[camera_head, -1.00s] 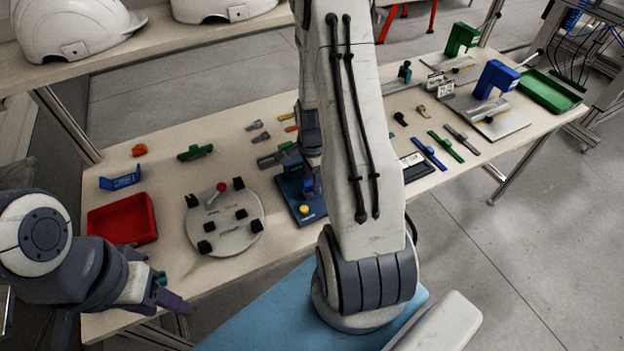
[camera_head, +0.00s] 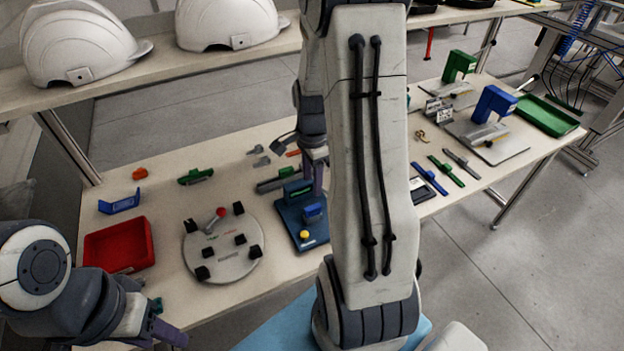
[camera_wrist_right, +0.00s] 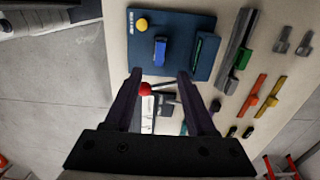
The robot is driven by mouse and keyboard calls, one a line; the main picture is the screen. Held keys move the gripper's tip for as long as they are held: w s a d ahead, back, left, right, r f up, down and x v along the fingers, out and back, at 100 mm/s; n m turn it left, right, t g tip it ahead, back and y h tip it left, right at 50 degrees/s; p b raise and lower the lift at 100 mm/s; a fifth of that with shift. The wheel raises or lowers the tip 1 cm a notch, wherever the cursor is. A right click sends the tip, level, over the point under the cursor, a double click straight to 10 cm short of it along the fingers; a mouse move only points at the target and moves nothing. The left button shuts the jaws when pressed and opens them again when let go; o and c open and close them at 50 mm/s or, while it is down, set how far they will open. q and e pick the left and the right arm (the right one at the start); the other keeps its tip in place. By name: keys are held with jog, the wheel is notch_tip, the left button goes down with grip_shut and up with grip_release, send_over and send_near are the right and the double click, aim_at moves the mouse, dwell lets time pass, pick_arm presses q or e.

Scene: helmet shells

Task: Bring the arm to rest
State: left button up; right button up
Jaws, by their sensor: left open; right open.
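My right arm fills the middle of the head view, and its gripper (camera_head: 318,178) shows only partly behind the arm link. In the right wrist view the right gripper (camera_wrist_right: 160,78) has its two dark fingers spread with a gap between them, gripping nothing. Beyond the fingertips lies a dark blue fixture plate (camera_head: 291,222) with a blue block (camera_head: 313,213) and a yellow button (camera_head: 304,234); the plate also shows in the wrist view (camera_wrist_right: 140,55). My left gripper (camera_head: 168,333) is low at the left by the table's front edge, open, with its fingers partly hidden.
A round grey fixture (camera_head: 225,262) with black blocks, a red tray (camera_head: 119,247) and a blue bracket (camera_head: 119,203) lie on the left of the table. White helmet shells (camera_head: 78,45) stand on the back shelf. Fixtures and a green tray (camera_head: 548,115) are at the right.

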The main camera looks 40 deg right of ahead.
jog(key=s+a+r+n, duration=0.1)
jog(key=a+r+n, duration=0.2)
jog(key=a+n, duration=0.55)
jog(key=s+a+r+n, duration=0.2)
jog(key=a+r+n, duration=0.25)
jog(key=a, duration=0.75)
jog(key=s+a+r+n+y, duration=0.1)
jog(key=s+a+r+n, duration=0.1)
jog(key=s+a+n, duration=0.8)
jog(key=s+n, duration=0.3)
jog(key=n, duration=0.2)
jog(key=shift+s+r, duration=0.2)
jog(key=shift+r, duration=0.2)
